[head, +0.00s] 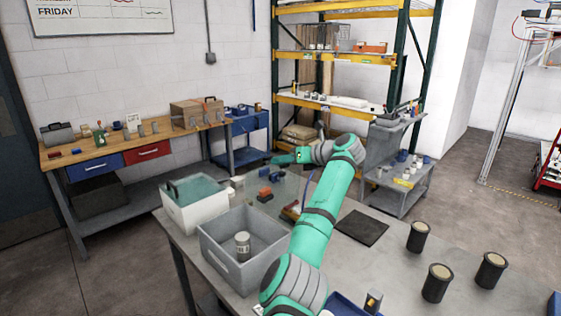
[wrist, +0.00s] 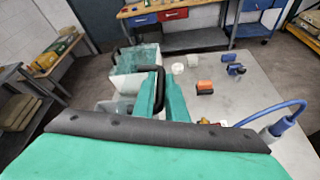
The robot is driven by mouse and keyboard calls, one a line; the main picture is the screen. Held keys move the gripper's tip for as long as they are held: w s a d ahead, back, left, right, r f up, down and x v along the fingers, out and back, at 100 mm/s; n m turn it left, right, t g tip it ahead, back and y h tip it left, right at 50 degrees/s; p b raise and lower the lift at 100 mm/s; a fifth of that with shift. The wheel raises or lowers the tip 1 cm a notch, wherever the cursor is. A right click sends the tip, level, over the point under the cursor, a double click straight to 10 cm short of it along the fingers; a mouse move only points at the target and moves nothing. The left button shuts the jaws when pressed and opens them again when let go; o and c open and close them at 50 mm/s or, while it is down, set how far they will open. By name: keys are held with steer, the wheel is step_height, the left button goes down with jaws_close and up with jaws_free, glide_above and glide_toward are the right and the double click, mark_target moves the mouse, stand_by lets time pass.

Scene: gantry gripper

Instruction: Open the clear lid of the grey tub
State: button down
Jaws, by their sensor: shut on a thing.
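The grey tub (head: 213,250) stands open-topped on the metal table, with a pale can (head: 242,246) inside. Its clear lid (head: 262,180) shows as a faint see-through panel, tilted up behind the tub. My gripper (head: 278,158) is high above the table at the lid's upper part. In the wrist view my gripper (wrist: 163,98) is shut on the lid's black handle (wrist: 154,70). The lid's lower edge and hinge are hard to make out. A corner of the grey tub also shows in the wrist view (wrist: 112,107).
A white tub (head: 190,216) with a teal top and black handle stands left of the grey tub. Orange and blue parts (head: 264,194) lie behind the lid. A dark mat (head: 361,228) and black cups (head: 437,283) are to the right. The table between them is bare.

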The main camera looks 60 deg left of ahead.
steer(key=c, duration=1.8)
jaws_free()
steer(key=shift+s+f, duration=0.15)
steer(key=shift+f, duration=0.45)
steer(key=v, duration=1.1)
steer(key=shift+a+r, duration=0.1)
steer(key=shift+r, duration=0.3)
steer(key=shift+a+r, duration=0.1)
steer(key=shift+r, duration=0.05)
